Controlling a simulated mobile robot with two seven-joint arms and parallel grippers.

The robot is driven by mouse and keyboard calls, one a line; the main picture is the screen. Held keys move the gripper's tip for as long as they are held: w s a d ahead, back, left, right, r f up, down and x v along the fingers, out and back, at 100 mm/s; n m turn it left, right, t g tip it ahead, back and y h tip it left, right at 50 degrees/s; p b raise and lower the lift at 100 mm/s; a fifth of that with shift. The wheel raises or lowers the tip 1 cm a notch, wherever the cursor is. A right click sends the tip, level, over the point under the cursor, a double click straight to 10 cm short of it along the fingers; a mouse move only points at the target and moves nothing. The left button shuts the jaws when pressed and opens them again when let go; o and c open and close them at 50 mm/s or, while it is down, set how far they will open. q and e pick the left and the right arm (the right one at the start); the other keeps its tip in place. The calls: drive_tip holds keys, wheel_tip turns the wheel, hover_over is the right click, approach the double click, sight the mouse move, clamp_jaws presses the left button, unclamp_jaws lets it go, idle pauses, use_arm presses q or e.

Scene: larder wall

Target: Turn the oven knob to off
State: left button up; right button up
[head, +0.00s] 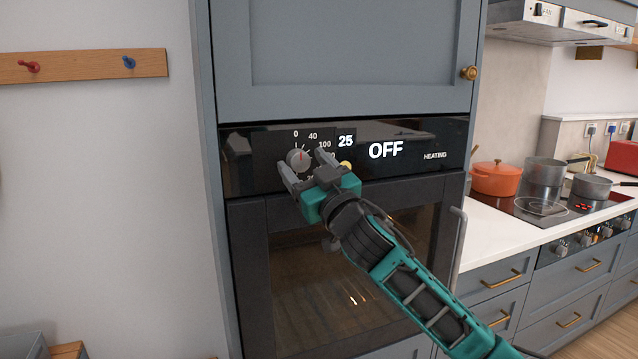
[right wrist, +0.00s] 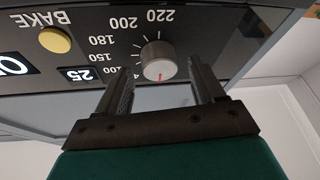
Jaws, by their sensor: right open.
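The oven knob (head: 299,158) is a grey round dial on the black oven panel, with a red mark pointing up, at or near the 0. In the upside-down right wrist view the knob (right wrist: 158,58) sits between the finger tips, its red mark at the bottom. My right gripper (head: 304,164) is open, one finger on each side of the knob; I cannot tell whether either finger touches it. The panel displays read 25 (head: 345,141) and OFF (head: 386,150). My left gripper is not in view.
A yellow button (right wrist: 54,40) marked BAKE is beside the knob, partly behind my gripper in the head view. The oven door handle (head: 458,245) stands out at the right. An orange pot (head: 496,180) and several pans stand on the worktop and hob farther right.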

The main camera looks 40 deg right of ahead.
drive_tip(key=b+v, duration=0.2)
drive_tip(key=v, duration=1)
drive_tip(key=shift+s+b, duration=0.25)
drive_tip(key=shift+b, duration=0.05)
drive_tip(key=shift+f, duration=0.15)
drive_tip(key=a+f+g+y, duration=0.1)
drive_tip(key=a+f+g, duration=0.15)
drive_tip(key=f, duration=0.85)
drive_tip(key=a+f+g, duration=0.1)
drive_tip(key=f+g, duration=0.2)
drive_tip(key=f, duration=0.8)
drive_tip(key=s+a+f+g+y, duration=0.1)
drive_tip(key=s+a+f+g, duration=0.1)
drive_tip(key=s+a+f, duration=0.2)
drive_tip(key=s+a+f+g+y, duration=0.1)
drive_tip(key=s+a+f, duration=0.3)
drive_tip(key=f, duration=0.7)
drive_tip(key=s+a+f+g+y, duration=0.1)
drive_tip(key=s+a+f+g, duration=0.1)
drive_tip(key=s+a+f, duration=0.3)
wheel_tip(320, 180, down, 3)
drive_tip(key=shift+s+r+n+g, duration=0.25)
drive_tip(key=shift+n+g, duration=0.1)
drive_tip(key=shift+n, duration=0.05)
